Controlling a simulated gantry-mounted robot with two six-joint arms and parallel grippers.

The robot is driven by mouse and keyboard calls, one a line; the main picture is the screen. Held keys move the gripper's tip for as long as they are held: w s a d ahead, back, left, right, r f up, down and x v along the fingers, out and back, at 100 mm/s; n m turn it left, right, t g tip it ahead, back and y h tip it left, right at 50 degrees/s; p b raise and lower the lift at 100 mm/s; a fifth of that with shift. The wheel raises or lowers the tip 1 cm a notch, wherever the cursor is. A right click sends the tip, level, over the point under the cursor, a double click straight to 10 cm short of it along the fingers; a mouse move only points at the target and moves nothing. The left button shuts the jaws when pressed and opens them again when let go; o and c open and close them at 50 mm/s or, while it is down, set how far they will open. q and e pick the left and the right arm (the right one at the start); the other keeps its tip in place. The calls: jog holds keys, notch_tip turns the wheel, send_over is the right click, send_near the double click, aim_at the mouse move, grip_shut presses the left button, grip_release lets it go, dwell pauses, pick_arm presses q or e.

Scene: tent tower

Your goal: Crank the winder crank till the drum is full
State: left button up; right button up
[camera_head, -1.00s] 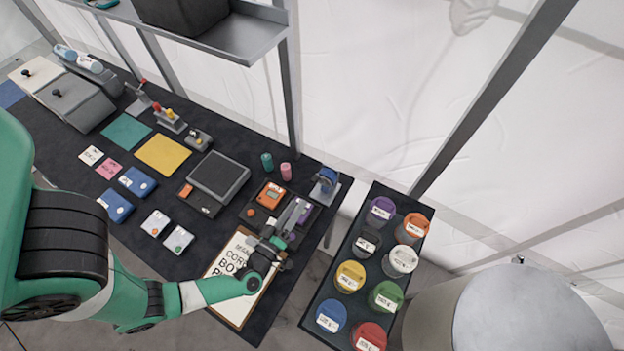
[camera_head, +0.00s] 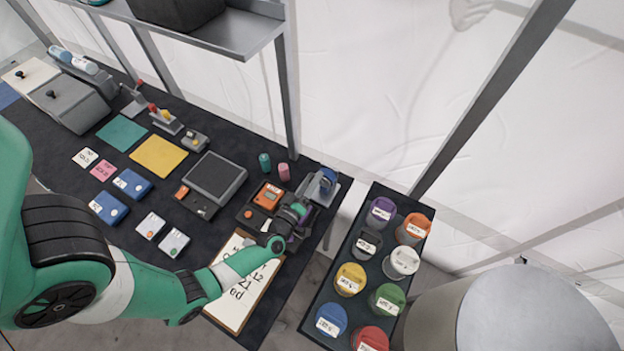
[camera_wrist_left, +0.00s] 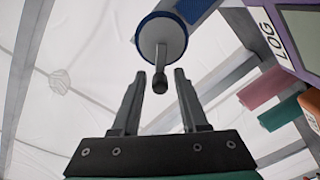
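The winder (camera_head: 322,184) stands at the right end of the dark table, with a blue drum on a grey stand. In the left wrist view its round grey face with a blue rim (camera_wrist_left: 162,36) is straight ahead. The dark crank knob (camera_wrist_left: 160,82) sticks out from that face. My left gripper (camera_head: 307,203) is at the winder's near side. In the left wrist view its fingers (camera_wrist_left: 160,75) are open, one tip on each side of the knob, with a gap showing on both sides. How full the drum is cannot be told. My right gripper is not in view.
A clipboard (camera_head: 232,309) lies under my left forearm. An orange device (camera_head: 267,196) and teal and pink cylinders (camera_head: 283,172) are close to the winder. In the left wrist view a purple box (camera_wrist_left: 290,35) is at right. A rack (camera_head: 312,318) of coloured jars stands right of the table.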

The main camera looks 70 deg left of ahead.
pick_arm(q)
grip_shut()
jog(key=shift+r, duration=0.1)
jog(key=shift+w+d+r+m+p, duration=0.1)
jog(key=shift+w+d+m+p, duration=0.2)
jog(key=shift+m+p, duration=0.7)
jog(key=shift+w+d+r+m+p, duration=0.15)
jog(key=shift+w+d+m+p, duration=0.2)
jog(key=shift+m, duration=1.2)
jog(key=shift+w+d+r+m+p, duration=0.15)
jog(key=shift+d+m+p, duration=0.15)
jog(key=shift+m+p, duration=0.75)
jog(key=shift+m, duration=0.3)
jog(key=shift+o, duration=1.2)
grip_release()
jog(key=shift+f, duration=0.1)
